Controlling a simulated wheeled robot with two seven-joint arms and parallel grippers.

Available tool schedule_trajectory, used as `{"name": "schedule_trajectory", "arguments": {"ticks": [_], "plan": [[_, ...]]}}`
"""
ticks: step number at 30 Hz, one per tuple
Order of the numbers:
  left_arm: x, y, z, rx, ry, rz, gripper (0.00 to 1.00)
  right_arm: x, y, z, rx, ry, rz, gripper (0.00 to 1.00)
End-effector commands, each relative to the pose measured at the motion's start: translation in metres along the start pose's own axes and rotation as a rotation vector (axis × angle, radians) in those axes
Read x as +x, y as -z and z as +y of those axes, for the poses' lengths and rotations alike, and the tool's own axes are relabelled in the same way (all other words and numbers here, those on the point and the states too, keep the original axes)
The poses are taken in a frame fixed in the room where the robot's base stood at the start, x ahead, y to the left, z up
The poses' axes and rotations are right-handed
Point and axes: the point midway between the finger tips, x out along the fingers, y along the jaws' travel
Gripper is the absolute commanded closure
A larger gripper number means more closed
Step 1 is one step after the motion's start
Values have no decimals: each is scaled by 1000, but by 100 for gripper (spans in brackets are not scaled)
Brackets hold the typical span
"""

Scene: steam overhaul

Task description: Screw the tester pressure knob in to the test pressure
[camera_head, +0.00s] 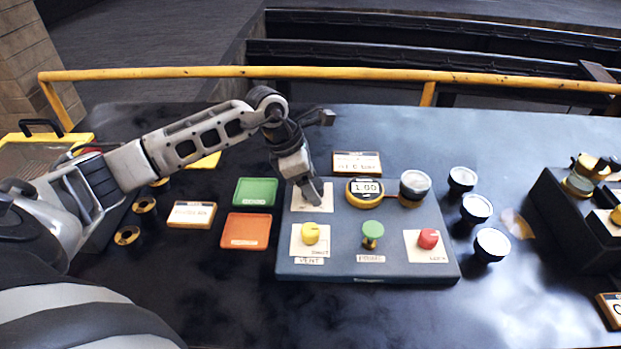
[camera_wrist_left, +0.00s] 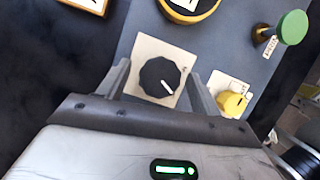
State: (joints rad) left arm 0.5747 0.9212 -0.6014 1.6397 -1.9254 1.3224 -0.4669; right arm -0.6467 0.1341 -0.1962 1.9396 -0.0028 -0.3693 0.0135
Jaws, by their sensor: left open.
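The tester (camera_head: 340,262) is a grey-blue sloped panel on the dark bench. A black round knob with a white pointer line (camera_wrist_left: 159,78) sits on a cream plate in the left wrist view; I take it for the pressure knob. In the head view my gripper hides it. My left gripper (camera_wrist_left: 158,86) is open, its two fingers on either side of the knob with gaps; I cannot tell how deep they reach. In the head view the left gripper (camera_head: 309,194) points down over the panel's upper left plate. The round yellow-rimmed gauge (camera_head: 365,191) reads 1.00. My right gripper is not seen.
The panel also carries a yellow knob (camera_head: 310,233) marked VENT, a green knob (camera_head: 372,230), a red knob (camera_head: 428,239) and a glass-topped gauge (camera_head: 415,184). Green (camera_head: 255,192) and orange (camera_head: 246,231) trays lie left. Several round gauges stand right. A yellow rail (camera_head: 330,72) runs behind.

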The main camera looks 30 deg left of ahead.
Motion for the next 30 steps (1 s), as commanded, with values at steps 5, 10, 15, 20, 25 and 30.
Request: {"name": "schedule_trajectory", "arguments": {"ticks": [5, 10, 15, 20, 25, 30], "plan": [[1, 0, 0, 0, 0, 0, 35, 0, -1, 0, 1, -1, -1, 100], [1, 0, 0, 0, 0, 1, 66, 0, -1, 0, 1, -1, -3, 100], [0, 0, 0, 1, 0, 1, 80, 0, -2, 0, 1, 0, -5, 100], [1, 1, 0, 14, 5, 1, 80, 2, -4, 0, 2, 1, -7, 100], [3, 1, 1, 68, 27, 1, 80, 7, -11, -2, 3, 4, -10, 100], [4, 2, 2, 170, 68, 0, 80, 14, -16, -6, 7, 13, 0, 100]]}}
